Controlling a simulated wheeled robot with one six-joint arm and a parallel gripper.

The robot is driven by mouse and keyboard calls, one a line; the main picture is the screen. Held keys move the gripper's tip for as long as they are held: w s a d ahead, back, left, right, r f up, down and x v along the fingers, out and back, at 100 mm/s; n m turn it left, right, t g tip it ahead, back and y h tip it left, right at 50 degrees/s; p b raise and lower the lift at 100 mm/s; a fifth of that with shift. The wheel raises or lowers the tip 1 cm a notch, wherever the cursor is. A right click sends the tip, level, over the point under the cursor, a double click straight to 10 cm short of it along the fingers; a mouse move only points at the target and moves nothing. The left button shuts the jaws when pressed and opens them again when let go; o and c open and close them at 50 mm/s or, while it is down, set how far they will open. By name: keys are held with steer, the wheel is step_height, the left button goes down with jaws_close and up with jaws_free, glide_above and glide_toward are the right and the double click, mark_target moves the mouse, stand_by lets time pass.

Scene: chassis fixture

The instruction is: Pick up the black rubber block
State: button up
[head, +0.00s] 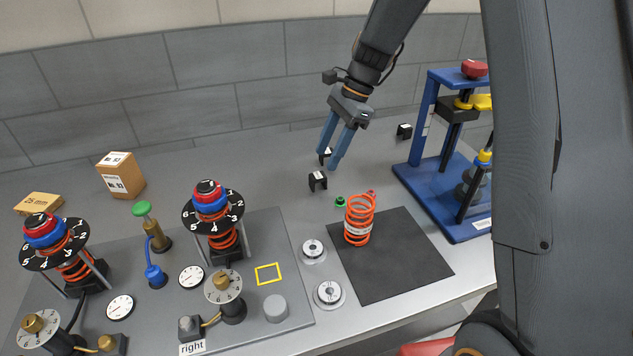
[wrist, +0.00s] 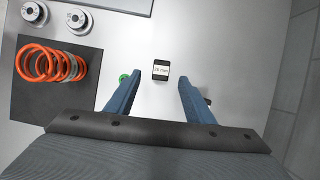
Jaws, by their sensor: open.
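A small black block (head: 318,181) with a white label stands on the grey table, left of the orange spring. It shows from above in the wrist view (wrist: 161,70), just beyond and between my fingertips. A second black block (head: 327,154) is partly hidden by my fingers; only a dark bit of it shows beside the right finger in the wrist view. A third black block (head: 404,131) stands farther back. I cannot tell which is the rubber one. My gripper (head: 330,158) has its blue fingers apart and empty, pointing down above the table; it also fills the lower wrist view (wrist: 159,82).
An orange coil spring (head: 359,222) stands on a dark mat (head: 400,277). A small green part (head: 340,202) lies near the blocks. A blue press (head: 428,172) stands at right. A grey panel (head: 262,325) with dials and spring fixtures fills the left.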

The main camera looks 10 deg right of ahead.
mark_target(318, 175)
steer(key=shift+p+x, duration=1.5)
steer(key=shift+x, duration=2.5)
steer(key=shift+w+d, duration=0.1)
steer(key=shift+w, duration=0.05)
steer(key=c, duration=1.1)
